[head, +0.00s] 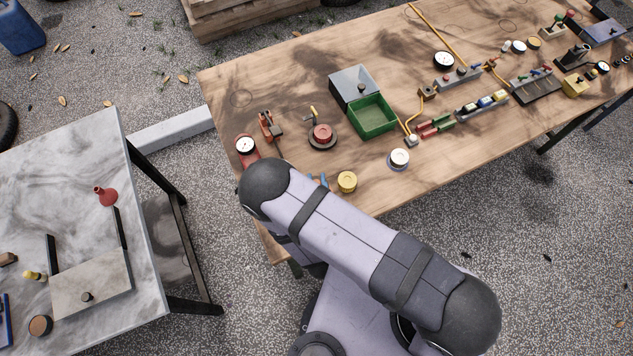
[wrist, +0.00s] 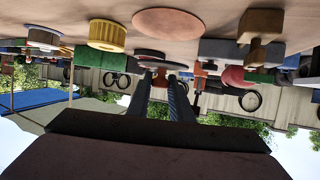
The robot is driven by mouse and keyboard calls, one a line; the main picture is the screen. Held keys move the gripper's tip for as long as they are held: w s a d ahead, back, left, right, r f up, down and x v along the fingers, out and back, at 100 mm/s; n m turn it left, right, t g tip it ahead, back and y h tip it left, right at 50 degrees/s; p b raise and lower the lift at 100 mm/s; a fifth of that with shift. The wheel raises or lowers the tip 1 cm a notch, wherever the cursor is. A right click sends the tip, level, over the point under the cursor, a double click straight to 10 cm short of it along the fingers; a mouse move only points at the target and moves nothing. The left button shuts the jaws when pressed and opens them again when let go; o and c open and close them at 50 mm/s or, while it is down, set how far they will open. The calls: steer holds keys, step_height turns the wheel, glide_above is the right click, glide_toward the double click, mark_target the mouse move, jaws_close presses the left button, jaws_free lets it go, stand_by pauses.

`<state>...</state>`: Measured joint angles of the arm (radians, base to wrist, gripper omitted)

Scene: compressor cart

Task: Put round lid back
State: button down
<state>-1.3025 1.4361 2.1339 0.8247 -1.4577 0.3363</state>
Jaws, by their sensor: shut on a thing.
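In the wrist view, which shows the scene upside down, my gripper (wrist: 160,82) is shut on what looks like the round lid (wrist: 160,66). The lid shows as a thin greyish disc, nearly edge-on, at my fingertips, with a reddish part between them. A flat reddish-brown disc (wrist: 168,22) lies on the table nearer the camera; I cannot tell whether it is a seat or another part.
A yellow knurled cap (head: 347,181) and a white cap (head: 399,158) stand to the right. A red-rimmed gauge (head: 245,146), an orange fitting (head: 267,124) and a red part on a dark round base (head: 322,136) are near. An open green box (head: 374,117) is behind.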

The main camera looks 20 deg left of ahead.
step_height(320, 180, up, 5)
steer(key=p, duration=0.3)
steer(key=w+d+r+m+t+h+b, duration=0.1)
steer(key=w+d+r+m+h+b, duration=0.2)
steer(key=w+b, duration=0.45)
steer(key=w+d+m+h+b, duration=0.25)
steer(key=w+d+b, duration=0.2)
steer(key=w, duration=0.65)
steer(key=w+a+r+n+y+b, duration=0.2)
steer(key=w+r+n+y+b, duration=0.15)
steer(key=w+r, duration=0.45)
steer(key=s+a+f+n+g+y, duration=0.2)
steer(key=s+a+f+n+y, duration=0.15)
steer(key=a, duration=0.45)
steer(key=shift+s+a+f+n+g+y+p, duration=0.3)
steer(key=shift+s+f+n+y, duration=0.3)
steer(key=shift+f, duration=0.9)
steer(key=shift+s+a+f+n+g+y+p, duration=0.2)
steer(key=shift+s+a+f+n+g+y, duration=0.2)
steer(key=shift+s+f, duration=0.75)
steer(key=shift+s+a+f+n+g+y+p, duration=0.35)
steer(key=shift+f+n+y, duration=0.2)
steer(key=shift+f, duration=1.3)
